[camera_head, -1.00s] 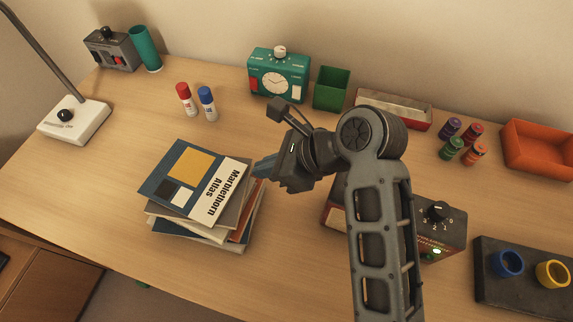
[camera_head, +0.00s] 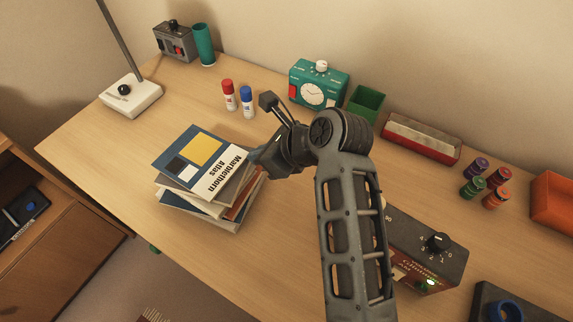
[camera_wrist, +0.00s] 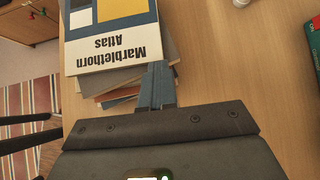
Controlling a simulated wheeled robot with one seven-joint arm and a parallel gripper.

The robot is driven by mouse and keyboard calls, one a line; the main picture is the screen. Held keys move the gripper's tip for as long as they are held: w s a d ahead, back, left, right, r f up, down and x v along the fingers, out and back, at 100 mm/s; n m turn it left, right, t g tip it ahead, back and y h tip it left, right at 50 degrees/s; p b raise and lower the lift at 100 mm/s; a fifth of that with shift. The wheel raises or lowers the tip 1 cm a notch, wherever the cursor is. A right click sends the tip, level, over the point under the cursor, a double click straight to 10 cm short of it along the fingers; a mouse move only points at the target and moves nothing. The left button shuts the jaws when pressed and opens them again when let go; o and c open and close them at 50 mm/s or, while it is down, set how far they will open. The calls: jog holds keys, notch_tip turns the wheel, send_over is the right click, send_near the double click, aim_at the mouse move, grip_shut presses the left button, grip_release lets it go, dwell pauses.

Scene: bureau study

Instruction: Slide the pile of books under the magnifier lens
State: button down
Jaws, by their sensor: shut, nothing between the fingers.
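The pile of books (camera_head: 222,190) stands on the desk left of my arm, with the blue and white Marblethorn Atlas (camera_head: 203,160) on top. The books are stacked unevenly. My gripper (camera_head: 257,161) is shut and empty, its fingertips against or very close to the pile's right side. In the wrist view the shut fingers (camera_wrist: 157,85) reach the edge of the pile just below the atlas (camera_wrist: 112,35); contact is hard to tell. The magnifier's white base (camera_head: 132,97) and grey pole (camera_head: 118,40) stand at the back left. Its lens is out of view.
Red (camera_head: 228,95) and blue-capped (camera_head: 247,101) sticks stand behind the pile. A teal clock (camera_head: 318,88), green box (camera_head: 366,104) and red tray (camera_head: 420,140) line the wall. A dialled box (camera_head: 425,250) is right of my arm. Desk left of the pile is clear up to its front edge.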

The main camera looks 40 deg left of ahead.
aim_at(196, 129)
jog(key=s+a, duration=0.1)
jog(key=a, duration=0.4)
jog(key=s+a, duration=0.1)
jog(key=a, duration=0.4)
jog(key=s+a, duration=0.2)
jog(key=a, duration=0.3)
jog(key=shift+a+f+p, duration=0.2)
jog(key=shift+p, duration=0.15)
jog(key=shift+r, duration=0.1)
jog(key=shift+w+d, duration=0.1)
jog(key=shift+w, duration=0.05)
